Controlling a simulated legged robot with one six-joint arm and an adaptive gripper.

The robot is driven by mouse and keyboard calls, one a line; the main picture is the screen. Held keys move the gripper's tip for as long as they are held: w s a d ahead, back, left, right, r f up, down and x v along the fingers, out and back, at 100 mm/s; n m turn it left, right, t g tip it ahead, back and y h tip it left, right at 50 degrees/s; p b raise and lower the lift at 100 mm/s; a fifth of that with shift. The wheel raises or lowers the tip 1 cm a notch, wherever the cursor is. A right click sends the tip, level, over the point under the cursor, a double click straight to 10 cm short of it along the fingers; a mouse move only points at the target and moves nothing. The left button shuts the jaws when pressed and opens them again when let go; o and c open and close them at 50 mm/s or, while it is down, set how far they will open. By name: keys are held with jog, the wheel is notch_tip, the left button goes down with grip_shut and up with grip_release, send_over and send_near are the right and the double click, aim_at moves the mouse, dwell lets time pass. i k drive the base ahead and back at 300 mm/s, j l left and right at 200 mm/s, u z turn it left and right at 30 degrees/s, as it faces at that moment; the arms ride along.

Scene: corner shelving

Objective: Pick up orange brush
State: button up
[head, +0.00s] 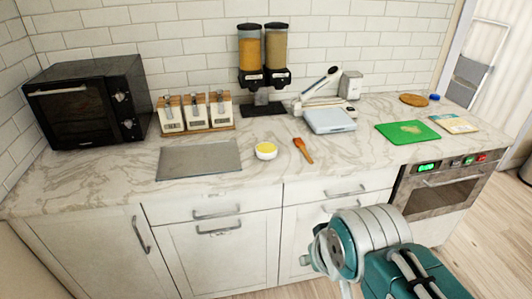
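The orange brush (303,150) lies on the marble countertop (355,163), right of a small white bowl with yellow contents. Its wider end points toward the counter's front edge. My arm comes in from the lower right, in front of the drawers and below the counter top. My gripper (318,262) shows only in part at the arm's end, so its fingers cannot be made out. It is well apart from the brush.
Near the brush are the bowl (266,151), a grey mat (199,159), a light blue scale-like box (330,120) and a green board (407,132). A dispenser (263,60), jars (195,112) and a black microwave (88,101) stand behind. The counter before the brush is clear.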

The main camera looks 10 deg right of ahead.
aim_at(298, 142)
jog(key=i+l, duration=0.45)
jog(key=i, duration=0.15)
jog(key=i+l, duration=0.45)
jog(key=i, duration=0.2)
